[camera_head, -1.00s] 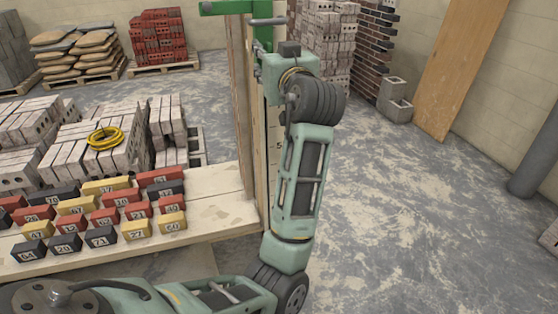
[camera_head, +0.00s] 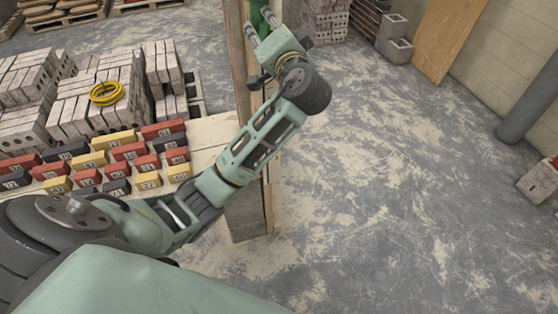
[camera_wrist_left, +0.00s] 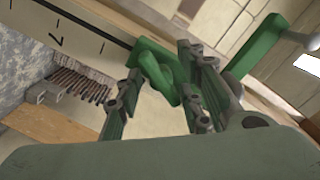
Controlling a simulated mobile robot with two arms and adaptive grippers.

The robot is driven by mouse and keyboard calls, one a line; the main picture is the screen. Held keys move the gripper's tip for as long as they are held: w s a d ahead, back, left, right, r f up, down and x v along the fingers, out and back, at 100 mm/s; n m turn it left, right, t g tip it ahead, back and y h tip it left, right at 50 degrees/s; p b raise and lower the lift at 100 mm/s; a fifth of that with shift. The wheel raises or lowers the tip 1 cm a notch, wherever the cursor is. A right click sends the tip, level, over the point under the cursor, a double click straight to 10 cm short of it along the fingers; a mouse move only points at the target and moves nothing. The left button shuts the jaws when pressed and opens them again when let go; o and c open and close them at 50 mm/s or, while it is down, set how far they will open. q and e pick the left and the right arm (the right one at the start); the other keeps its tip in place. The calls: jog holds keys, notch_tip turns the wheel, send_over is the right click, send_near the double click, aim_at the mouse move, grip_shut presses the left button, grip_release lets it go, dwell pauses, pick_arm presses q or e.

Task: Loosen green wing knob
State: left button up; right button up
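A green wing knob (camera_wrist_left: 160,72) shows in the left wrist view, with a green bracket (camera_wrist_left: 258,50) beside it by a wooden board with markings (camera_wrist_left: 85,35). My left gripper (camera_wrist_left: 158,60) has its fingers apart, with the knob between and just beyond them. I cannot tell whether either finger touches it. In the head view the left gripper (camera_head: 259,23) points up at the board's edge, and a bit of green (camera_head: 257,12) shows between its fingers. The rest of the green part is cut off at the top. My right gripper is not in view.
A plank table (camera_head: 212,132) with rows of numbered red, yellow and black blocks (camera_head: 122,168) stands left of the wooden board (camera_head: 236,60). Brick stacks with a yellow hose coil (camera_head: 106,93) lie behind. The floor to the right is open (camera_head: 390,180).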

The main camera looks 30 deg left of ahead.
pick_arm(q)
jog(key=m+p, duration=0.7)
jog(key=p, duration=0.3)
jog(key=shift+r, duration=0.2)
jog(key=shift+s+d+f+m, duration=0.1)
jog(key=shift+s+f+m, duration=0.05)
jog(key=shift+f+m, duration=0.15)
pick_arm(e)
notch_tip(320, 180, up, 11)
pick_arm(q)
jog(key=b+v, duration=0.4)
jog(key=v, duration=0.4)
notch_tip(320, 180, down, 41)
jog(key=m+g+h+b, duration=0.2)
jog(key=g+h+b, duration=0.1)
jog(key=h, duration=0.4)
jog(key=shift+d+r+m+g+b, duration=0.2)
jog(key=shift+d+m+g+b, duration=0.1)
jog(key=shift+d+m+b, duration=0.15)
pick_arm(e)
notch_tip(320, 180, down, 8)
pick_arm(q)
jog(key=shift+s+f, duration=0.1)
jog(key=shift+s, duration=0.1)
jog(key=shift+c, duration=0.2)
